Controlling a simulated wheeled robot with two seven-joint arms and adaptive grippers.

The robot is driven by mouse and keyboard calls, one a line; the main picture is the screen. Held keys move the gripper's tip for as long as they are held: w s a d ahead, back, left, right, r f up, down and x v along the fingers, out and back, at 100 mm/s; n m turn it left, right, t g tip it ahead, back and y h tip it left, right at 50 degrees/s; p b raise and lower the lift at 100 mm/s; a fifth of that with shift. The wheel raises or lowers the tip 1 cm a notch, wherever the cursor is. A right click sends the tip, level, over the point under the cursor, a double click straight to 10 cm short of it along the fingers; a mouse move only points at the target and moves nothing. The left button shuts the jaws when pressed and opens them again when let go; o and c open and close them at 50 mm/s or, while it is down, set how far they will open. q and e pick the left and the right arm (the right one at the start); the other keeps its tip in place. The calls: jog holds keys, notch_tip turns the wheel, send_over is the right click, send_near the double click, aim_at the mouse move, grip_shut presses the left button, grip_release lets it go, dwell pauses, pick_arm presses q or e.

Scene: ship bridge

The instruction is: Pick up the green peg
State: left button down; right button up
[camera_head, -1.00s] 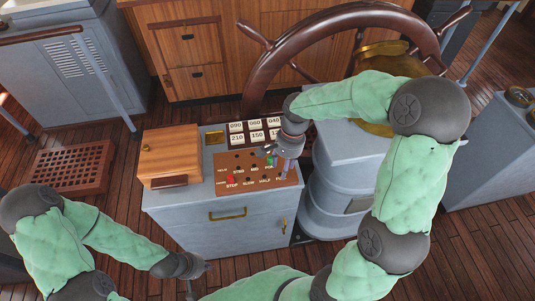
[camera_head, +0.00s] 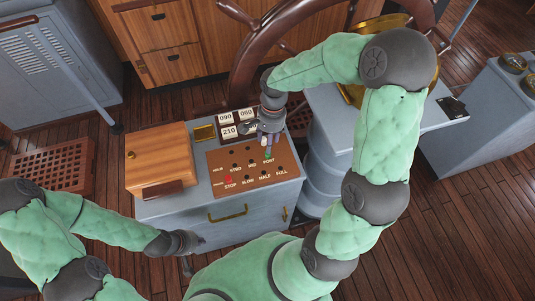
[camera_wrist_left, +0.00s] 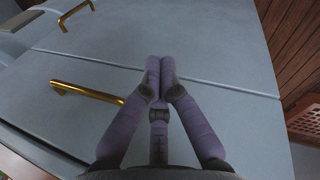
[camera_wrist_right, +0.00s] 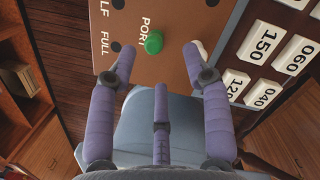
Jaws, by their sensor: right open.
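The green peg (camera_head: 268,155) stands in the brown panel by the PORT label, on top of the grey console. In the right wrist view the green peg (camera_wrist_right: 154,42) shows its round top between and beyond my open fingertips, touching neither. My right gripper (camera_wrist_right: 158,50) is open and empty. In the head view my right gripper (camera_head: 262,137) is just behind the peg, partly hidden by its own wrist. My left gripper (camera_head: 187,268) hangs in front of the console at the left. In the left wrist view its fingertips (camera_wrist_left: 160,62) are together with nothing between them.
A red peg (camera_head: 229,179) stands by STOP on the brown panel (camera_head: 222,160). White number tiles (camera_head: 228,131) lie in a rack behind it, close to my right gripper. A wooden box (camera_head: 160,160) occupies the console's left side. The ship's wheel (camera_head: 240,75) rises behind.

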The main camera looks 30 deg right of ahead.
aim_at(268, 156)
jog(key=shift+s+a+f+b, duration=0.15)
jog(key=shift+s+f, duration=0.05)
jog(key=shift+f, duration=0.7)
jog(key=shift+s+a+f+b, duration=0.1)
jog(key=shift+s+f+b, duration=0.05)
jog(key=shift+f, duration=0.7)
jog(key=shift+s+a+f+b, duration=0.15)
jog(key=shift+s+f, duration=0.05)
jog(key=shift+f, duration=0.7)
jog(key=c, duration=0.8)
